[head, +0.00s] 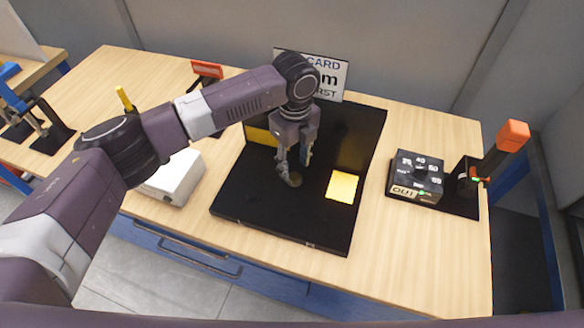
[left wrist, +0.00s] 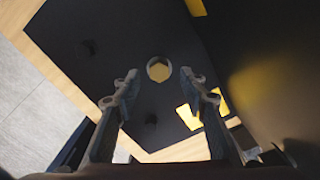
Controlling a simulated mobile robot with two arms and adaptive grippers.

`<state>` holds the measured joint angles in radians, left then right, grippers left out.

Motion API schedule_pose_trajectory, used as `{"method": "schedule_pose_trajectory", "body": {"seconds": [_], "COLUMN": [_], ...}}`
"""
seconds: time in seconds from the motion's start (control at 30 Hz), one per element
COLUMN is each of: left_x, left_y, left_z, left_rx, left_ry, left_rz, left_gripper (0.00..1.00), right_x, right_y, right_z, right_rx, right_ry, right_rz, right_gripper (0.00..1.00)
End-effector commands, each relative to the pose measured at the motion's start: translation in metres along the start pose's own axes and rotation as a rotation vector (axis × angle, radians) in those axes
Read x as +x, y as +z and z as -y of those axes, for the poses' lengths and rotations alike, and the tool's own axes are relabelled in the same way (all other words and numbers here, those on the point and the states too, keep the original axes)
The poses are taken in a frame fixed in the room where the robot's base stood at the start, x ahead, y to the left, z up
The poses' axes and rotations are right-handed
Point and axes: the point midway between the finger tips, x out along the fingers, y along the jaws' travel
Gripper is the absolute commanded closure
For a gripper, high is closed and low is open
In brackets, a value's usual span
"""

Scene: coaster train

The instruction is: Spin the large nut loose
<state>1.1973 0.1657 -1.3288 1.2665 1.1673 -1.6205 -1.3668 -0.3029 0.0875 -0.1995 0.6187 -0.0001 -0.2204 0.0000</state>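A round, brass-coloured piece, which looks like the large nut (left wrist: 159,69), shows in the left wrist view on a black board (left wrist: 100,62). In the head view the nut (head: 296,180) is small and partly covered by my left gripper (head: 293,168). The gripper points down over the black board (head: 270,215). In the left wrist view its two fingers are spread apart, with the nut between and just beyond the tips. The gripper (left wrist: 159,80) is open and holds nothing; I cannot tell whether a finger touches the nut. My right gripper is not in view.
A lit yellow square (head: 342,186) lies on the board, right of the gripper. A black panel (head: 350,130) stands behind. A white box (head: 173,178) is on the left; a black dial box (head: 415,178) and an orange-topped post (head: 513,134) are on the right.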

Motion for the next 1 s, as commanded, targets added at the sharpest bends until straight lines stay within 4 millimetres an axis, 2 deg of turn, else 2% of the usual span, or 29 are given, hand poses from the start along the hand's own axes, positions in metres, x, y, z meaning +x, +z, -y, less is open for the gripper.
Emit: {"method": "schedule_pose_trajectory", "body": {"seconds": [0.1,0.23,0.57,0.9,1.0], "left_x": [0.016,0.03,0.035,0.035,0.035], "left_y": [0.0,0.0,0.0,0.001,0.001], "left_z": [-0.001,-0.001,0.0,0.0,0.0], "left_rx": [-0.002,-0.001,-0.002,-0.002,-0.002], "left_ry": [0.002,0.002,-0.001,-0.001,-0.001], "left_rz": [-0.001,0.0,0.001,0.001,0.001], "left_gripper": [0.61,0.61,0.61,0.97,1.0], "right_x": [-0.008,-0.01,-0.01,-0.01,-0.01], "right_y": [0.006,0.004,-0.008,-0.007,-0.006], "right_z": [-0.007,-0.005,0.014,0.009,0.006], "right_rx": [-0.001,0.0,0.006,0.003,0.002], "right_ry": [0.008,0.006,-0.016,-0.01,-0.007], "right_rz": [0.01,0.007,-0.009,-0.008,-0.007], "right_gripper": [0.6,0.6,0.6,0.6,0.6]}}
